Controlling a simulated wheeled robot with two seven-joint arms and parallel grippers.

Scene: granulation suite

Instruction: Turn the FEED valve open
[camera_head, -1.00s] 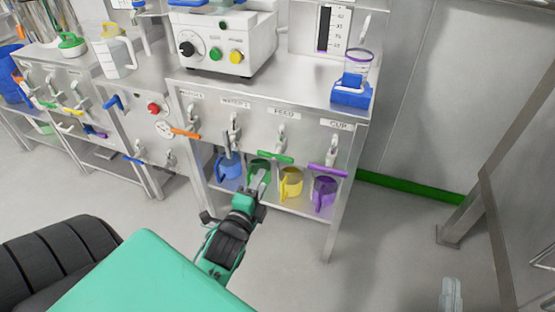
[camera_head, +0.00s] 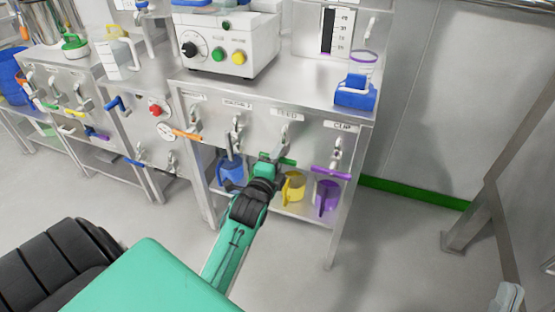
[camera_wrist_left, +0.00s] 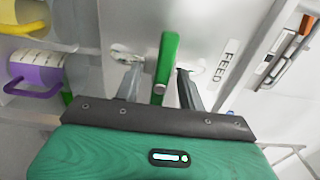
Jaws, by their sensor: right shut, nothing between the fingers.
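The FEED valve has a green lever handle (camera_head: 288,162) lying crosswise below its FEED label (camera_head: 288,116) on the steel panel. My left gripper (camera_head: 268,159) is at this handle, and its own body hides part of the valve. In the left wrist view the green handle (camera_wrist_left: 167,62) stands between the two fingers of my left gripper (camera_wrist_left: 158,88). The fingers are open, with a gap on each side of the handle. The FEED label (camera_wrist_left: 225,62) is beside it.
The CUP valve's purple handle (camera_head: 331,172) is close on the right, and an orange handle (camera_head: 187,135) is further left. Blue (camera_head: 230,170), yellow (camera_head: 293,187) and purple (camera_head: 327,197) jugs stand on the shelf below.

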